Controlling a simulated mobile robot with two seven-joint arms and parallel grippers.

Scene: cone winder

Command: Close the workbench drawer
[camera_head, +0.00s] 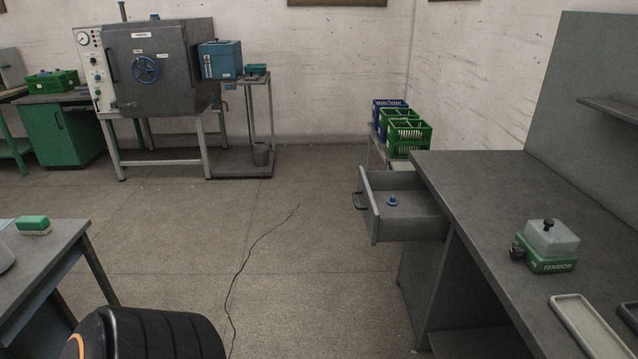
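The workbench (468,222) stands on the right with a grey top. Its drawer (375,222) is pulled out to the left, well open, below the bench top. A dark handle (359,201) sits on the drawer's front panel. A small blue object (392,201) lies inside the drawer. Neither of my grippers shows in the head view. A dark rounded part with an orange mark at the bottom left seems to be mine.
A green tension device (546,260) and a shallow tray (588,325) rest on the bench top. Stacked crates (408,134) stand behind the drawer. Another table (38,258) is at the lower left. The floor (310,260) left of the drawer is clear except for a thin dark line.

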